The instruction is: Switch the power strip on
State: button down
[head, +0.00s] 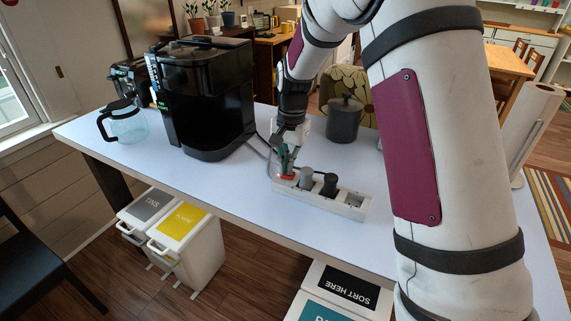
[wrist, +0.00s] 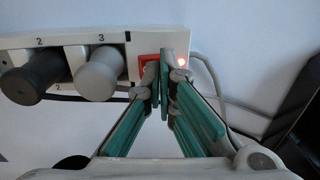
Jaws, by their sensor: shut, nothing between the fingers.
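The white power strip (head: 345,207) lies on the pale table, and its end also fills the top of the wrist view (wrist: 118,50). Its red rocker switch (wrist: 149,60) is at the end beside socket 3, partly hidden by my fingers. A small light (wrist: 182,61) beside the switch glows. A grey plug (head: 307,178) and a black plug (head: 329,184) sit in the sockets. My gripper (head: 287,168) is shut and empty, its green fingertips (wrist: 164,58) at the right side of the switch. I cannot tell whether they touch it or which way the rocker is tilted.
A black coffee machine (head: 205,95) and a glass jug (head: 124,122) stand to the left. A dark canister (head: 343,120) stands behind the strip, and a paper towel roll (head: 530,115) is at the right. A cable (wrist: 207,75) runs from the strip's end. The table's front edge is close.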

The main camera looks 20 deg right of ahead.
notch_tip(320, 180, up, 12)
jog(key=shift+s+d, duration=0.3)
dwell(0.3)
dwell(0.5)
jog(key=s+r+n+t, duration=0.15)
jog(key=s+r, duration=0.25)
jog(key=s, duration=0.4)
jog(key=s+r+n, duration=0.3)
jog(key=s+r, duration=0.1)
jog(key=s, duration=0.4)
jog(key=s+f+n+t, duration=0.2)
jog(key=s+f+n, duration=0.1)
jog(key=s, duration=1.4)
jog(key=shift+a+n+h, duration=0.3)
jog(key=shift+a+n, duration=0.1)
jog(key=shift+n, duration=0.35)
